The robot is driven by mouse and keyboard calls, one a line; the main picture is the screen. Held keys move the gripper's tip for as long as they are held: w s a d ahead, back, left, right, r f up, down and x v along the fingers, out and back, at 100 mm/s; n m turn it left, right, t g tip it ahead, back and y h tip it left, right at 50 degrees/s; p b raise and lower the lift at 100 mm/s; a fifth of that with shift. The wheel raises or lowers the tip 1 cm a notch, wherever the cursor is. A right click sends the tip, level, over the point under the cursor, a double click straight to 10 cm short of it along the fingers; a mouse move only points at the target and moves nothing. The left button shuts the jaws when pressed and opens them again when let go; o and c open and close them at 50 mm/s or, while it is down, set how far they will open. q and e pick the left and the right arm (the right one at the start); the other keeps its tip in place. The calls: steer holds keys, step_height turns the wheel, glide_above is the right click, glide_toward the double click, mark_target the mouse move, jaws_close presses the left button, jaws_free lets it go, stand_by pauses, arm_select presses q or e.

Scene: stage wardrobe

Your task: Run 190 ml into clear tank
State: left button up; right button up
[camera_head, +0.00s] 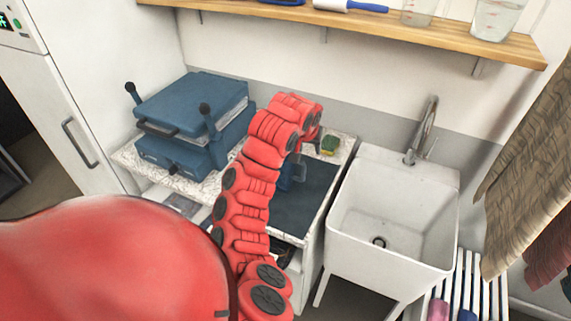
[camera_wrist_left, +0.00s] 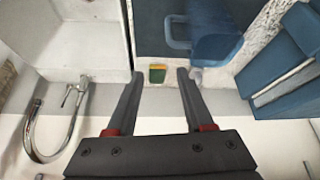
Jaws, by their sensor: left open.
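Two clear vessels stand on the wooden shelf at the top right of the head view, both cut off by its edge: a smaller one (camera_head: 418,12) and a larger one with red marks (camera_head: 497,20). I cannot tell whether either is the clear tank. A white sink (camera_head: 395,215) with a metal tap (camera_head: 424,135) is at the right; the tap also shows in the wrist view (camera_wrist_left: 72,95). A blue handled vessel (camera_wrist_left: 218,35) sits on the dark mat, largely hidden by my arm in the head view. My left gripper (camera_wrist_left: 160,73) is open and empty beside it. My right gripper is not in view.
A yellow-green sponge (camera_head: 330,144) lies at the counter's back. A blue press (camera_head: 190,110) with upright levers stands at the left. The dark mat (camera_head: 300,205) has bare room. Clothes (camera_head: 530,160) hang at the right above a slatted rack (camera_head: 470,285).

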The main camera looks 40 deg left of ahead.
arm_select(q)
steer(key=s+g, duration=0.1)
steer(key=s, duration=0.2)
steer(key=b, duration=0.7)
glide_toward(304, 171)
steer(key=p+x, duration=0.1)
steer(key=x, duration=0.5)
steer(key=shift+a+r+p, duration=0.1)
steer(key=shift+p, duration=0.25)
steer(key=p+x, duration=0.1)
steer(key=x, duration=0.4)
steer(key=shift+p, duration=0.4)
steer(key=shift+w+f, duration=0.1)
steer(key=shift+f, duration=0.4)
steer(key=shift+c, duration=0.2)
jaws_close()
